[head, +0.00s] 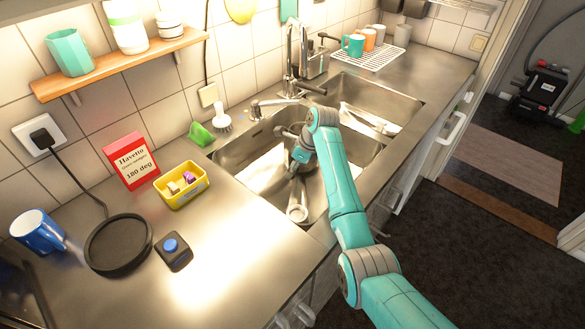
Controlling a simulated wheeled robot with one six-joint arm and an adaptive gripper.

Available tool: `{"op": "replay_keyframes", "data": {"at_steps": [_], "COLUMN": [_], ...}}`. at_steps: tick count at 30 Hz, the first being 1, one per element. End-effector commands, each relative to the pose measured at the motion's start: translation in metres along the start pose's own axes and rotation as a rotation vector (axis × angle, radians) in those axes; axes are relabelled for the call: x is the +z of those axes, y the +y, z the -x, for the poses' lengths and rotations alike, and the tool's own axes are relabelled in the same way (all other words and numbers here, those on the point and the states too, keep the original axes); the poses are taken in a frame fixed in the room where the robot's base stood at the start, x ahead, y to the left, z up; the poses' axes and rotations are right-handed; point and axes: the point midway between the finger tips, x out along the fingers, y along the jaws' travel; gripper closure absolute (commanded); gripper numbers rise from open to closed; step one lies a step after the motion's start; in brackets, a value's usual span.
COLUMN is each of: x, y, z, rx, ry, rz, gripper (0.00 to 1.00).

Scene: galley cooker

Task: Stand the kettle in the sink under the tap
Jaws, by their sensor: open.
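The double steel sink has a near basin (247,160) and a far basin (385,95). The tall steel tap (290,55) stands behind them near the wall. My gripper (298,172) reaches down into the near basin and is open, with its fingers hard to make out. A pale steel shape (298,207) lies just below it in the basin; I cannot tell what it is. I cannot clearly make out a kettle. A round black base (118,243) with a cord to the wall socket stands empty on the left counter.
A blue mug (37,230), a red box (131,160), a yellow tub (182,186) and a black block with a blue button (174,251) stand on the left counter. A brush (222,121) is behind the sink. A drying rack (365,56) holds mugs beyond it.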

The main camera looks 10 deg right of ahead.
Motion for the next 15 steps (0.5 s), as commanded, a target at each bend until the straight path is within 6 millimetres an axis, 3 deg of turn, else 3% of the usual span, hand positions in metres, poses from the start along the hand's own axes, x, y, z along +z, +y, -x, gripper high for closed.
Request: {"op": "replay_keyframes", "data": {"at_steps": [15], "x": [0.0], "y": [-0.001], "z": [0.092], "rx": [-0.004], "ry": [-0.002], "rz": [0.0], "gripper": [0.5]}}
